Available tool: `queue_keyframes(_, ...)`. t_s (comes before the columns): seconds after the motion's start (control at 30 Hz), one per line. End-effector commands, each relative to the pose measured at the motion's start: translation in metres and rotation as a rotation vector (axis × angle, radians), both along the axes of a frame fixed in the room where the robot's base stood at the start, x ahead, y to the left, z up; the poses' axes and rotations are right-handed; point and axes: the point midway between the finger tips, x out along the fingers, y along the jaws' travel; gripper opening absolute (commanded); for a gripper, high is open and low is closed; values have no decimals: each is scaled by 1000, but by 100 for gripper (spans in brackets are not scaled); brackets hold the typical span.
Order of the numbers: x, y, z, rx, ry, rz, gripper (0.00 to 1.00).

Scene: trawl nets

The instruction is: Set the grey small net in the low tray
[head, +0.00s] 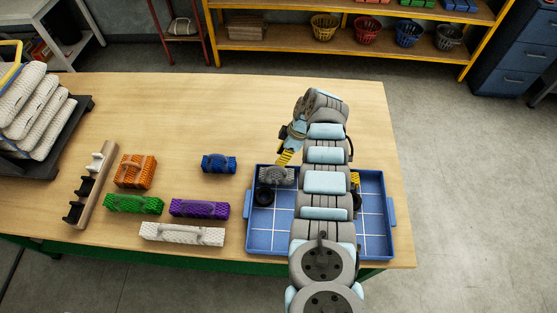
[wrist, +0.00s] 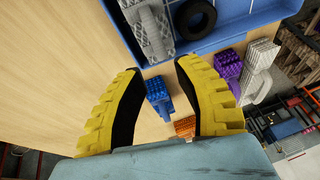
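The grey small net (head: 275,176) lies in the back left corner of the blue low tray (head: 249,235). In the wrist view the grey net (wrist: 150,30) is at the top, inside the tray wall (wrist: 132,50), with its light grey handle showing. My gripper (head: 286,157) is just behind and above that corner in the head view. In the wrist view my gripper (wrist: 158,68) has its yellow fingers spread, with nothing held between them. The grey net is beyond the fingertips, apart from them. My arm hides the middle of the tray.
A black ring (head: 264,197) lies in the tray beside the grey net. Blue (head: 218,163), orange (head: 135,171), green (head: 134,204), purple (head: 199,208) and white (head: 182,233) nets lie left of the tray. A rack (head: 92,185) stands further left. The table behind is clear.

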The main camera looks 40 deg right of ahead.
Motion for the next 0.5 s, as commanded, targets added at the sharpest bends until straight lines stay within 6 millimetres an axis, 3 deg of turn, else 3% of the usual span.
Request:
queue_keyframes(0.3, -7, -15, 36, -4, -2, -3, 33)
queue_keyframes(0.5, -9, -18, 47, -1, -1, 0, 33)
